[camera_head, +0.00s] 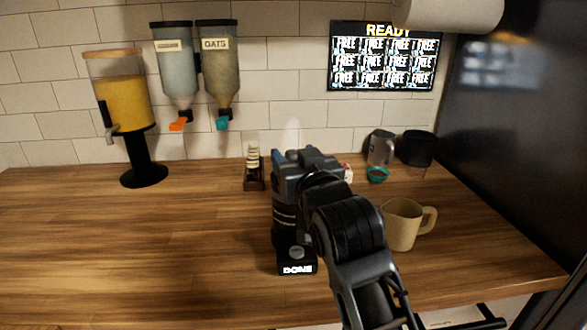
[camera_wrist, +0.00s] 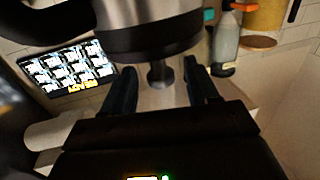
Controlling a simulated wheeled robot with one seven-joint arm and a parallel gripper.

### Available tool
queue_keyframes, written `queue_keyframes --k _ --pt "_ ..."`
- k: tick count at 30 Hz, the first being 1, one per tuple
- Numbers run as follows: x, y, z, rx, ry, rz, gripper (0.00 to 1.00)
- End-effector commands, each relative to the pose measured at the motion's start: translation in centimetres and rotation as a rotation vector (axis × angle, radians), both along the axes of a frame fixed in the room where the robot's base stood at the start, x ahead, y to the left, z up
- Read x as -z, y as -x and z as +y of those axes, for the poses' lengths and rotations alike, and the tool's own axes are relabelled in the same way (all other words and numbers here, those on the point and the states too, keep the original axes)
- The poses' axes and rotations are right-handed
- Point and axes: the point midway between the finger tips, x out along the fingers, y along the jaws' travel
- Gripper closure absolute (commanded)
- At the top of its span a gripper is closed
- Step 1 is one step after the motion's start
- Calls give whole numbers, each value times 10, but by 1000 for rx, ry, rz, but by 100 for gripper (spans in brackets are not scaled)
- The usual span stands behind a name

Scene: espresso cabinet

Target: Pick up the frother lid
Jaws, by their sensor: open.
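The frother (camera_head: 284,217) stands on the counter, mostly hidden behind my arm in the head view, above a black base (camera_head: 297,268) that reads "DONE". In the wrist view, which looks upside down, its steel body (camera_wrist: 140,12) fills the top. The black frother lid (camera_wrist: 150,42) sits on it, with a grey knob (camera_wrist: 160,76) pointing toward my palm. My gripper (camera_wrist: 158,68) is open, one finger on each side of the knob, with gaps between. In the head view the lid and fingertips are hidden by my arm and hand.
A beige mug (camera_head: 401,226) stands right of my arm. A metal pitcher (camera_head: 381,148), a dark cup (camera_head: 417,149) and a teal-rimmed bowl (camera_head: 377,174) are behind. A small bottle holder (camera_head: 254,172) stands behind left, and a juice dispenser (camera_head: 122,95) farther left. The left counter is clear.

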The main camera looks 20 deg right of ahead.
Motion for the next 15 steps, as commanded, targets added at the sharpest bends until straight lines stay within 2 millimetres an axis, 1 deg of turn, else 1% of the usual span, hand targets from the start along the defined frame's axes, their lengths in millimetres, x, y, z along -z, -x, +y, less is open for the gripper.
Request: queue_keyframes --k 1,3,11,15 --pt "-2 -6 -1 0 -1 0 41" --pt "-1 -11 -1 0 0 0 41" --pt "0 -13 -1 0 1 -1 41" --pt "0 -12 -1 0 1 -1 54"
